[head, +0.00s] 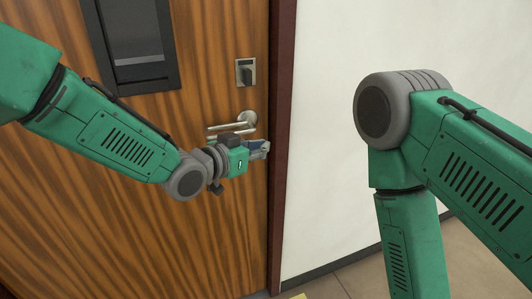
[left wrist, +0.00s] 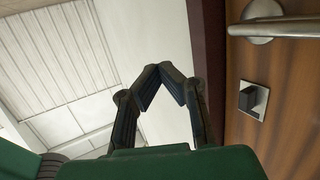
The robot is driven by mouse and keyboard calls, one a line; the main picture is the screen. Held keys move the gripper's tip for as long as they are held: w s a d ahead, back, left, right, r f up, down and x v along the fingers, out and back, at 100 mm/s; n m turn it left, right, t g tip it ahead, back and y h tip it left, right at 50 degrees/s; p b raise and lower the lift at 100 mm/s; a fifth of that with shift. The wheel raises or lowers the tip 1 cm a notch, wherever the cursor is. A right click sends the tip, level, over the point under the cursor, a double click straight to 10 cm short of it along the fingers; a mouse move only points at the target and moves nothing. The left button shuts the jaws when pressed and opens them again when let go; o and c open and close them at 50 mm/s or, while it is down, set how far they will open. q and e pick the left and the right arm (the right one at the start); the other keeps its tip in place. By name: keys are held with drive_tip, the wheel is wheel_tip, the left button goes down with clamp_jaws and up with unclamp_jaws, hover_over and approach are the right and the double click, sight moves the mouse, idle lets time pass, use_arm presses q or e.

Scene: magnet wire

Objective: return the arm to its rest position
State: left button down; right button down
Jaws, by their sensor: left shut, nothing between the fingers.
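My left arm comes in from the left in the head view, and its gripper (head: 262,148) is at the door's right edge, just in front of and below the lever handle (head: 232,126). In the left wrist view my left gripper (left wrist: 165,68) has its fingertips together with nothing between them. The handle also shows there at the top right (left wrist: 282,28), apart from the fingers. My right arm stands at the right of the head view, bent downward; its gripper is out of view.
The wooden door (head: 80,200) has a dark window panel (head: 137,45) and a lock plate (head: 245,72) above the handle. A dark red frame (head: 280,120) borders it. A white wall (head: 330,170) lies to the right, with tiled floor (head: 365,280) below.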

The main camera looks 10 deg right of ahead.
use_arm(q)
drive_tip(key=s+d, duration=0.1)
drive_tip(key=s, duration=0.3)
drive_tip(key=s+a+f+n+g+y, duration=0.1)
drive_tip(key=s+a+f+n+y, duration=0.4)
drive_tip(key=a+f, duration=0.65)
drive_tip(key=s+a+f+n+g+y, duration=0.1)
drive_tip(key=s+a+f+g+y, duration=0.1)
drive_tip(key=s+a+f, duration=0.75)
drive_tip(key=s+a+f+n+g+y, duration=0.2)
drive_tip(key=s+a+f, duration=0.3)
drive_tip(key=s+a, duration=0.5)
drive_tip(key=s+a+f+n+g+y, duration=0.2)
drive_tip(key=s+a+f, duration=0.4)
drive_tip(key=s+a, duration=0.4)
drive_tip(key=shift+s+a+g+y, duration=0.15)
drive_tip(key=shift+s+g+y, duration=0.3)
drive_tip(key=shift+g+y, duration=0.35)
drive_tip(key=shift+w, duration=0.15)
